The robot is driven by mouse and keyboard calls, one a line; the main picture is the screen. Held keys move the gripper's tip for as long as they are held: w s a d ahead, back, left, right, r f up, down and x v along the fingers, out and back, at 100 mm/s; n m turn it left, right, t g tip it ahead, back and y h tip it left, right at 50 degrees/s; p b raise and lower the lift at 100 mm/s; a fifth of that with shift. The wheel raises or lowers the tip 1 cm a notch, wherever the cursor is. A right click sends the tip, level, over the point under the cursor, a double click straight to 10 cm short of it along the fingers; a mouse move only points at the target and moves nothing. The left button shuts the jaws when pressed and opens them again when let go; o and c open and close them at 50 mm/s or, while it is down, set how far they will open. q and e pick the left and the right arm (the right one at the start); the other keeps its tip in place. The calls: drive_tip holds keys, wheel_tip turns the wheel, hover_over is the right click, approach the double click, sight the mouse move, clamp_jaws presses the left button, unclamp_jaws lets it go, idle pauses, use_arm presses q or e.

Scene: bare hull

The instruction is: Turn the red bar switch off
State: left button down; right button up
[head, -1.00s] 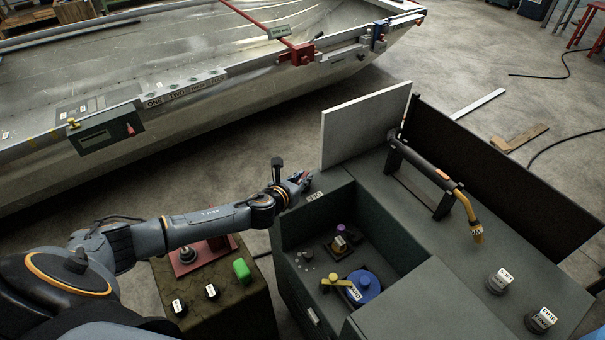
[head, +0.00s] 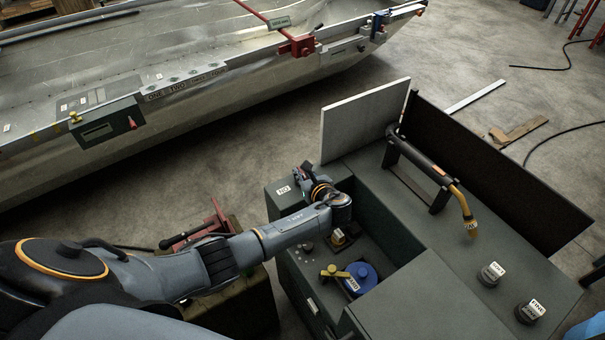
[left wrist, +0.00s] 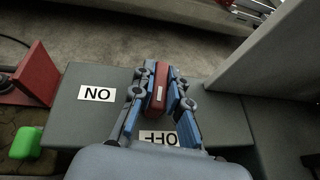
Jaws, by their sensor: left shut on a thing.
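The red bar switch (left wrist: 160,88) stands on the grey top of the cabinet. In the left wrist view my left gripper (left wrist: 160,90) is shut on it, with blue-grey fingers on both sides. The OFF label (left wrist: 159,138) lies close by the bar, partly covered by my gripper. The ON label (left wrist: 97,94) lies clear to the left in that view; it also shows in the head view (head: 283,190). In the head view my left gripper (head: 306,170) is at the cabinet's far left corner, and my wrist hides most of the switch. My right gripper is not in view.
A pale upright panel (head: 362,122) stands close behind the gripper. The cabinet's open recess holds a blue round part (head: 364,280) and a yellow knob (head: 331,271). A torch (head: 460,205) rests on a stand to the right. A green block (left wrist: 24,143) lies lower left.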

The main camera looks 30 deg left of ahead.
use_arm(q)
drive_tip(key=shift+n+g+y+b, duration=0.3)
drive_tip(key=shift+n+g+y, duration=0.1)
drive_tip(key=shift+n+g, duration=0.4)
drive_tip(key=c, duration=1.3)
unclamp_jaws()
drive_tip(key=shift+g, duration=0.3)
drive_tip(key=v, duration=1.2)
drive_tip(key=shift+s+f, duration=0.1)
drive_tip(key=shift+f, duration=0.1)
